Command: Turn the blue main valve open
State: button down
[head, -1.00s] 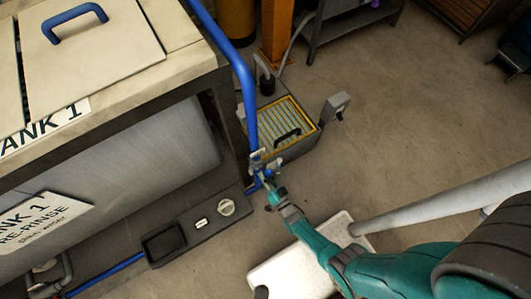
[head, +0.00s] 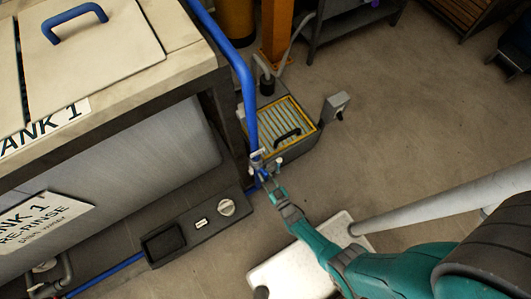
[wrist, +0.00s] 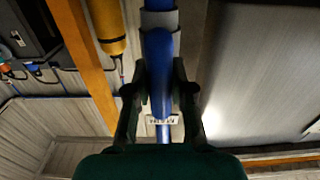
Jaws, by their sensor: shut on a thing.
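The blue main valve sits low on the blue pipe (head: 247,95) at the right corner of the tank in the head view. Its blue lever (wrist: 159,88) runs along the pipe in the wrist view, below a grey collar. My gripper (head: 265,172) is at the valve. In the wrist view my gripper (wrist: 159,92) has one dark finger on each side of the blue lever and is shut on it. A small white label (wrist: 162,121) shows just beyond the lever; its text is too small to read surely. The valve body is mostly hidden by the fingers.
The tank 1 wall (head: 130,140) stands close to the left of the valve. A grey box with a yellow-edged grille (head: 283,128) stands on the floor just behind it. A white slab (head: 300,268) lies nearer me. Floor to the right is mostly clear.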

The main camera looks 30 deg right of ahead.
dwell(0.3)
jog(key=c, duration=1)
grip_release()
jog(key=shift+s, duration=0.1)
jog(key=s, duration=1.1)
jog(key=shift+s, duration=0.4)
